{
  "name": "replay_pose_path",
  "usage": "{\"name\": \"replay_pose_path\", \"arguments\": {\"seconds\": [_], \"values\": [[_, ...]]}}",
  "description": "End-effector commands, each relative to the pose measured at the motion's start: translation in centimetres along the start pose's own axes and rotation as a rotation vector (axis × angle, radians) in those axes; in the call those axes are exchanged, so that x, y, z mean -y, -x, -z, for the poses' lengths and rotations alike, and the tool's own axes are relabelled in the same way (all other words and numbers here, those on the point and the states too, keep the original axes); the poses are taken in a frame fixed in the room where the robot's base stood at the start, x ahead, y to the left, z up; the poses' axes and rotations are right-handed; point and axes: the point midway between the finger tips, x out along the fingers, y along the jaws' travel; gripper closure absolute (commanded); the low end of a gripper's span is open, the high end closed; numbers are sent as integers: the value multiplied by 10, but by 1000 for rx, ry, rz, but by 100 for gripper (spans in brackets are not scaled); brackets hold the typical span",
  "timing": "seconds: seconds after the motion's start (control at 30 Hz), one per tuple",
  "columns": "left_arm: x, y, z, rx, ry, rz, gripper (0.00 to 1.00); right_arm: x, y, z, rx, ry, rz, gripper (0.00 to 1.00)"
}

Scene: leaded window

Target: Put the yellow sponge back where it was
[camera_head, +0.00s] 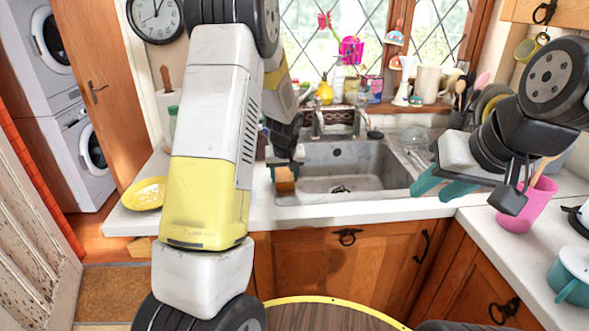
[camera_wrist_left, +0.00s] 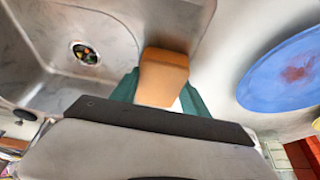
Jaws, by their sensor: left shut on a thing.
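The sponge (camera_head: 284,187) looks orange-tan rather than bright yellow. My left gripper (camera_head: 285,174) is shut on it at the left edge of the sink (camera_head: 372,166). In the left wrist view, the sponge (camera_wrist_left: 163,82) sits between the two teal fingers (camera_wrist_left: 160,92), with the basin to its left and pale counter to its right. I cannot tell whether it touches the sink rim. My left forearm hides part of the counter. My right gripper (camera_head: 441,187) is open and empty above the counter right of the sink.
A blue plate (camera_wrist_left: 285,75) lies on the counter beside the sink. A yellow plate (camera_head: 144,194) lies at the counter's left end. A tap (camera_head: 317,122) stands behind the basin. A pink cup (camera_head: 524,208) with utensils and a teal mug (camera_head: 572,274) stand at right.

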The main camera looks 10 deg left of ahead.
Motion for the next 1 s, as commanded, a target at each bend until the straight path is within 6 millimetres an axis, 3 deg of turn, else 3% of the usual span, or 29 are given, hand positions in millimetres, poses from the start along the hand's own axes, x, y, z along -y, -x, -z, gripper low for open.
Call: {"name": "replay_pose_path", "arguments": {"seconds": [0.23, 0.27, 0.37, 0.77, 1.0], "values": [[0, -2, -1, 0, -1, 1, 91, 0, 0, 0, 0, 0, 0, 63], [0, -2, -1, 0, 0, 0, 43, 0, 0, 0, 0, 0, 0, 63], [0, -2, -1, 0, 0, 0, 25, 0, 0, 0, 0, 0, 0, 63], [0, 4, 1, -2, -1, -1, 25, 0, 0, 0, 0, 0, 0, 63], [-1, 48, 2, -6, -1, -3, 25, 0, 0, 0, 0, 0, 0, 63]]}}
